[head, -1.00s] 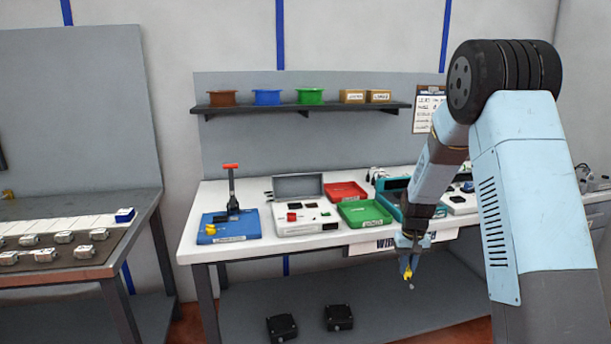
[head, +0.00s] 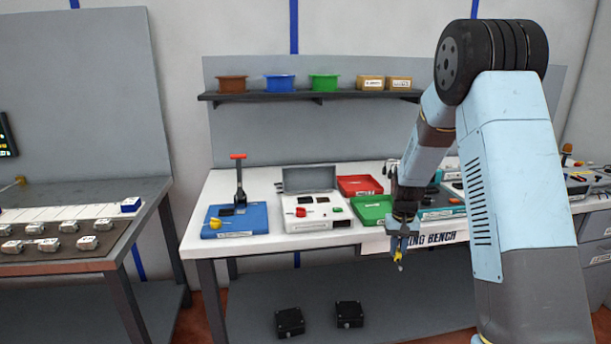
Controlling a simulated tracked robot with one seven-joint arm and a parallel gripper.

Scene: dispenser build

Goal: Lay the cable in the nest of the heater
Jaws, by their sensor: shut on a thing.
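My gripper (head: 401,248) hangs downward in front of the bench's front edge, with the arm coming from the right. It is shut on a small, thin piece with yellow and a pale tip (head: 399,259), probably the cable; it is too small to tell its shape.
The white bench (head: 195,245) also carries a blue press with a red handle (head: 247,221), a red tray (head: 360,184) and a green tray (head: 370,209). My arm partly hides a teal unit (head: 440,212). A shelf (head: 330,97) with bins hangs above. A side table (head: 60,264) stands left.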

